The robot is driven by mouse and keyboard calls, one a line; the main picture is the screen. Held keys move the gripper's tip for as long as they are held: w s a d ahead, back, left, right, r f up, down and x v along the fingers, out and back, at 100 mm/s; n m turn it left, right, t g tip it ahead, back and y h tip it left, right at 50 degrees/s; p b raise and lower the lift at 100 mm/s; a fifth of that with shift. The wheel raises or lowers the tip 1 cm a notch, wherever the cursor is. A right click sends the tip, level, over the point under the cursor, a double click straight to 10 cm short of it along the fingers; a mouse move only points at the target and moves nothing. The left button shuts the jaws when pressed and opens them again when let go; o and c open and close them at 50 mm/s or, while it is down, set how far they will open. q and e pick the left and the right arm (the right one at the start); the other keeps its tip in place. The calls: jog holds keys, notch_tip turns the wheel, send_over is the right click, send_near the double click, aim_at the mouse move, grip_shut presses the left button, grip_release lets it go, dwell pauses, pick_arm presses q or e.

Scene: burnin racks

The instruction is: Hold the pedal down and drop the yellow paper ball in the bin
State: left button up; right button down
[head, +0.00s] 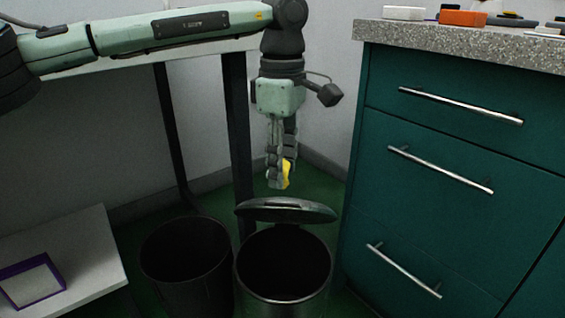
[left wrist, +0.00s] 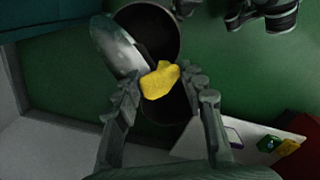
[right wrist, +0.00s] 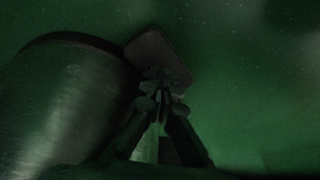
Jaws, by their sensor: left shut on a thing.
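The yellow paper ball (head: 287,172) is held between the fingertips of my left gripper (head: 279,178), above the pedal bin and its raised lid (head: 287,209). The metal bin (head: 284,300) stands open, its inside dark. In the left wrist view the ball (left wrist: 160,80) sits between the two fingers, with the lid (left wrist: 113,45) and open bin behind it. In the right wrist view my right gripper (right wrist: 160,78) has its fingertips together, low beside the bin wall (right wrist: 65,100). The tips overlap the pedal (right wrist: 155,50) in the picture; contact is hard to tell.
A second dark open bin (head: 186,262) stands just left of the pedal bin. A teal drawer cabinet (head: 440,150) with a speckled top is close on the right. A white low surface (head: 85,265) with a purple-edged box (head: 32,281) is at the lower left.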

jog(key=shift+s+f, duration=0.15)
jog(key=shift+f, duration=0.25)
pick_arm(q)
jog(key=shift+o, duration=1.3)
jog(key=o, duration=0.5)
pick_arm(e)
jog(key=shift+d+f, duration=0.1)
pick_arm(q)
jog(key=shift+o, duration=0.3)
pick_arm(e)
jog(key=shift+s, duration=0.1)
pick_arm(q)
jog(key=o, duration=0.7)
jog(key=shift+o, duration=0.3)
pick_arm(e)
jog(key=shift+d+f, duration=0.1)
jog(key=shift+d, duration=0.05)
pick_arm(q)
jog(key=shift+r+p, duration=3.45)
jog(key=shift+p, duration=0.05)
pick_arm(e)
jog(key=shift+a+r, duration=0.15)
jog(key=shift+r, duration=1.75)
jog(key=shift+a+r, duration=0.1)
jog(key=shift+r, duration=1.75)
